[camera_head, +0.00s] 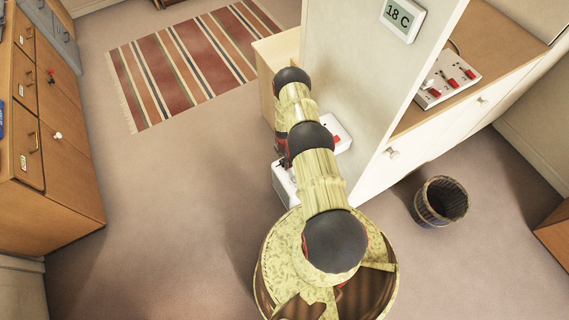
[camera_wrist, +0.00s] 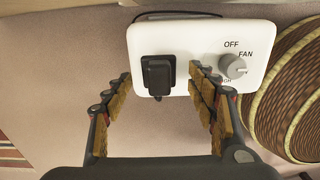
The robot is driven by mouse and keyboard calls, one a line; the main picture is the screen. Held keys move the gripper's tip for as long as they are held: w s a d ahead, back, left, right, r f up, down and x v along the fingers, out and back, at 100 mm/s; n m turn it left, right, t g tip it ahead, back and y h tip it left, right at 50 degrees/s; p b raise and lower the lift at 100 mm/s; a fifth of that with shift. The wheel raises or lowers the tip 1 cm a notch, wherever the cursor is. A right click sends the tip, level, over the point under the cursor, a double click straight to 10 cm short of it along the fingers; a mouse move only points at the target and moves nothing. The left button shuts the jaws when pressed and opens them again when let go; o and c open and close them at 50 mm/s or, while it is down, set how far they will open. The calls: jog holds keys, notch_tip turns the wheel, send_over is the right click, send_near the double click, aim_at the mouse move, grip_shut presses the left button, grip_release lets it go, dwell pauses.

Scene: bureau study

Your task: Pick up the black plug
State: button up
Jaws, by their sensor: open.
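The black plug (camera_wrist: 158,77) shows in the wrist view, seated in a white wall plate (camera_wrist: 200,42) that also carries a grey knob marked OFF and FAN. My gripper (camera_wrist: 162,92) is open, with its two fingers on either side of the plug and apart from it. The right finger overlaps the lower edge of the plate in the picture; I cannot tell whether it touches. In the head view my arm hides my gripper, and I cannot make out the plug there.
A white wall panel (camera_head: 345,75) with a thermostat (camera_head: 402,18) stands right of my arm. A desk (camera_head: 470,105) with a red-switched box (camera_head: 447,80) is beyond it. A basket (camera_head: 440,202) stands on the floor. Wooden drawers (camera_head: 60,160) are at left. The floor between is clear.

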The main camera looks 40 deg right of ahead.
jog(key=shift+f, duration=0.65)
jog(key=shift+w, duration=0.1)
jog(key=shift+c, duration=0.3)
jog(key=c, duration=1.1)
jog(key=shift+r, duration=0.1)
jog(key=shift+c, duration=0.6)
